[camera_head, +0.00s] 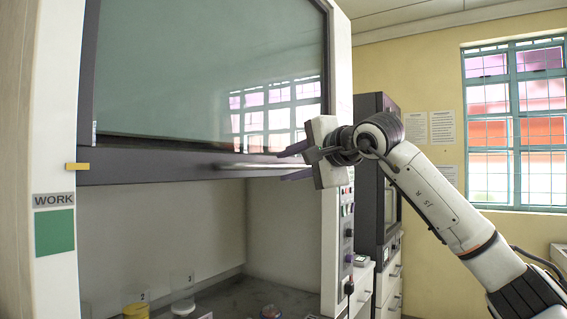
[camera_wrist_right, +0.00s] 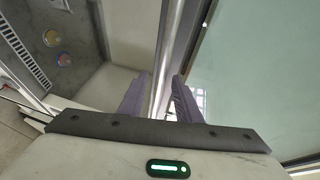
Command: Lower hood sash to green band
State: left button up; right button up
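The hood sash (camera_head: 205,70) is a large glass pane in a dark frame, with a silver handle bar (camera_head: 240,166) along its lower rail. A yellow marker (camera_head: 77,167) at the sash's left edge is level with that rail. It sits above the WORK label (camera_head: 54,200) and the green band (camera_head: 54,232) on the left post. My right gripper (camera_head: 290,161) is at the right end of the bar. In the right wrist view the bar (camera_wrist_right: 172,50) runs between its two purple fingers (camera_wrist_right: 158,98), with gaps visible beside it. My left gripper is out of view.
Below the sash the hood is open, with several jars, including a yellow one (camera_head: 136,311), on its floor. The right post carries buttons and knobs (camera_head: 347,210). A dark cabinet (camera_head: 370,150) stands behind my right arm, near a barred window (camera_head: 515,120).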

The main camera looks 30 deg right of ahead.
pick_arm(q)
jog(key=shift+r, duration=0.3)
pick_arm(e)
jog(key=shift+w+f, duration=0.15)
jog(key=shift+w, duration=0.95)
